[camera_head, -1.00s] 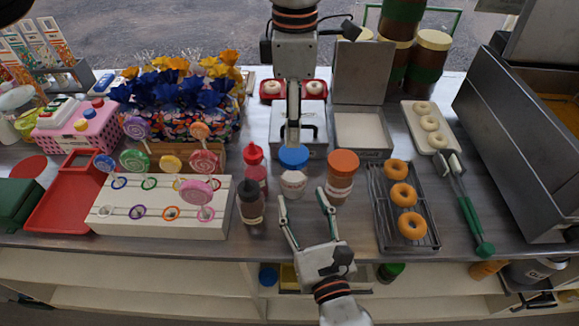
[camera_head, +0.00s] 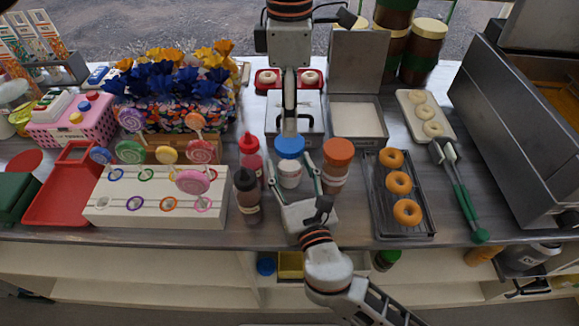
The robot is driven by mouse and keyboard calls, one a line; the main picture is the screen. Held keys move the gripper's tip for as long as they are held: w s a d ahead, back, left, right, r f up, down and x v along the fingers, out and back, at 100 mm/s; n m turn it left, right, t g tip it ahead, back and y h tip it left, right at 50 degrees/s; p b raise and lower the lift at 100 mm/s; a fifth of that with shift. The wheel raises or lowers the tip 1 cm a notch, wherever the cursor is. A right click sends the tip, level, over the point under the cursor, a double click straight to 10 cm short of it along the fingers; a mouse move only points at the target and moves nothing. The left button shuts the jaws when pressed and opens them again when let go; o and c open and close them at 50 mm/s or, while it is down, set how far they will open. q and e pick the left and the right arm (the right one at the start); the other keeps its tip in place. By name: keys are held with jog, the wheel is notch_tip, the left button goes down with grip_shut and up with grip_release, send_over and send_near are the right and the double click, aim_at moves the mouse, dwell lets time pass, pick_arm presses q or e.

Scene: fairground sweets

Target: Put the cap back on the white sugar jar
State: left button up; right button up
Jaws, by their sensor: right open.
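The white sugar jar (camera_head: 290,176) stands on the counter. The blue cap (camera_head: 289,147) is directly over its mouth; I cannot tell whether it touches the jar or is held just above it. My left gripper (camera_head: 289,133) comes down from the top of the picture, seen edge-on, with its tips at the cap's far side; its opening does not show. My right gripper (camera_head: 288,161) is open and comes from the front, with one finger on each side of the white jar. Contact between its fingers and the jar cannot be made out.
A red-capped bottle (camera_head: 249,150) and a dark bottle (camera_head: 247,203) stand close on the left. An orange-capped jar (camera_head: 336,178) stands close on the right, beside the doughnut rack (camera_head: 419,225). The lollipop stand (camera_head: 130,216) is farther left.

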aim_at(290, 142)
jog(key=shift+w, duration=0.1)
grip_shut()
pick_arm(q)
jog(key=n, duration=2.2)
jog(key=shift+n, duration=0.3)
jog(key=shift+f, duration=0.1)
jog(key=shift+f, duration=3.95)
